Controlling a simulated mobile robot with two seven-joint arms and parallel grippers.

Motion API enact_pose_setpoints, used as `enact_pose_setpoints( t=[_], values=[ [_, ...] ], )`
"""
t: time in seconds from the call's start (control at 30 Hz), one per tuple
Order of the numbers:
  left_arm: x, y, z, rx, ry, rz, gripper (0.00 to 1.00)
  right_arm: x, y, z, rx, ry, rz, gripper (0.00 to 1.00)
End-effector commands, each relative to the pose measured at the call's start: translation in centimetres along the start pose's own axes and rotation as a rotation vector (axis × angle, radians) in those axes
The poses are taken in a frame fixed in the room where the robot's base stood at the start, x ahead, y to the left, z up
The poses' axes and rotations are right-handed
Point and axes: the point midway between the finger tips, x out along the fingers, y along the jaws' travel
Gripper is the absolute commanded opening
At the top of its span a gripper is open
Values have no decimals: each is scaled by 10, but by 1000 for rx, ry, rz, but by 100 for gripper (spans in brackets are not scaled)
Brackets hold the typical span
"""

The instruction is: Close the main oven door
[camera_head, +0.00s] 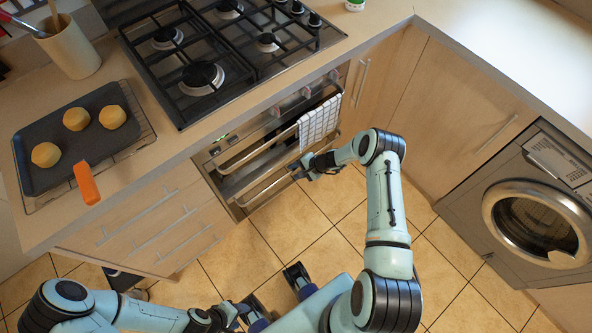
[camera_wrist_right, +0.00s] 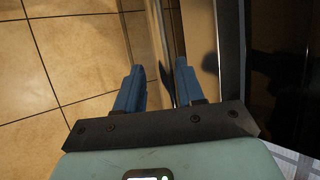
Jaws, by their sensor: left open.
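The oven (camera_head: 238,187) is built in under the gas hob. Its front shows an upper bar handle (camera_head: 245,155) and a lower bar (camera_head: 265,191). I cannot tell clearly how far the main door stands open. My right gripper (camera_head: 318,168) is at the right part of the oven front, below the towel. In the right wrist view my right gripper (camera_wrist_right: 158,75) has its two blue fingers apart, with a long metal strip (camera_wrist_right: 150,45) running between them. I cannot tell whether they touch it. My left gripper (camera_head: 232,314) is low in the head view, away from the oven.
A checked towel (camera_head: 319,124) hangs over the upper handle. Drawers (camera_head: 150,225) stand left of the oven, cupboards (camera_head: 455,115) and a washing machine (camera_head: 535,215) to the right. A tray of buns (camera_head: 55,125) and an orange object (camera_head: 86,182) sit on the counter. Tiled floor (camera_head: 285,232) before the oven is clear.

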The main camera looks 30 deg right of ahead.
Motion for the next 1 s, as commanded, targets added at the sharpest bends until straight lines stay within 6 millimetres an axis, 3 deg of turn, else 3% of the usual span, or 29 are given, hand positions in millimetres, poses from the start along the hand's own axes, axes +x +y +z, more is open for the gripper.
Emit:
enact_pose_setpoints(
  t=[0.4, 0.6, 1.0],
  values=[
    [-3, 1, 0, 0, 1, 0, 54, -86, 1, -2, 1, 6, 2, 34],
    [-3, 1, 0, 0, 1, 0, 54, -118, 0, -1, 0, 4, 2, 34],
    [-3, 1, 0, 0, 1, 0, 54, -130, 1, 0, 1, 1, 2, 34]
  ],
)
